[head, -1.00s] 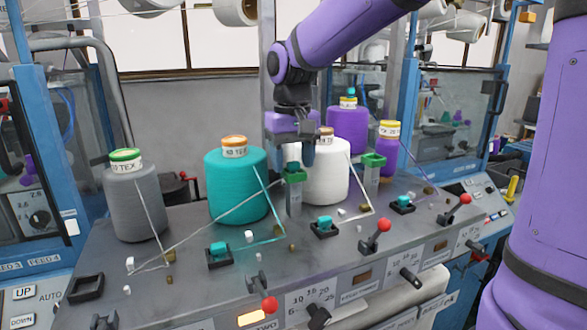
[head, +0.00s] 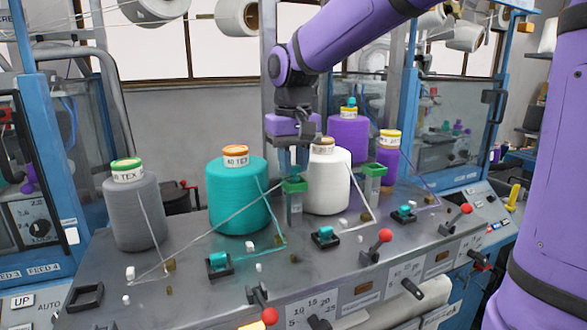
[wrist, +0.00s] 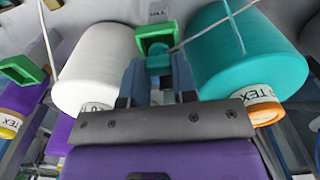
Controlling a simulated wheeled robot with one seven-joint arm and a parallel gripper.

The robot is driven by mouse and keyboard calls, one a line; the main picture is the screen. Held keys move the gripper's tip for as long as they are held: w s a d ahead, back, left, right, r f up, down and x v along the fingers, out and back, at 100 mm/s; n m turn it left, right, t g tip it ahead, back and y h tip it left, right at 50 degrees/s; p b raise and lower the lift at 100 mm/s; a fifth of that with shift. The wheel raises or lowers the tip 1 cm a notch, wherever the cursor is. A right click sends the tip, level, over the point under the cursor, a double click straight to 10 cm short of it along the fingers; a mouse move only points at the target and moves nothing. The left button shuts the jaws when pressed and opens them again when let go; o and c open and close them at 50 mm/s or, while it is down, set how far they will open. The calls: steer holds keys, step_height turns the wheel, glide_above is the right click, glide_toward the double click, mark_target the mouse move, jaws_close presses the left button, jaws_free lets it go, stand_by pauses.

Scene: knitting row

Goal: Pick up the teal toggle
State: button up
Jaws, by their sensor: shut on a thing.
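My gripper (head: 291,165) points down between the teal cone and the white cone, just above or behind a green-topped post. In the wrist view its fingers (wrist: 159,76) are shut on a small teal toggle (wrist: 158,62), with the green guide (wrist: 155,34) just beyond it. The fingers and post hide the held toggle in the head view. Other teal toggles sit in black frames on the panel: one at front left (head: 218,261), one in the middle (head: 325,233) and one at right (head: 404,211).
The teal cone (head: 237,197) and white cone (head: 326,180) stand close on either side of my gripper. A grey cone (head: 133,210) is at left, purple cones (head: 347,140) at right. Threads cross the panel. Red-knobbed levers (head: 385,236) line its front edge.

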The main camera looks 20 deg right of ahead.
step_height(320, 180, up, 2)
steer(key=shift+r, duration=0.1)
steer(key=s+r, duration=0.1)
steer(key=s, duration=1.5)
steer(key=shift+d+r, duration=0.25)
steer(key=shift+d, duration=0.05)
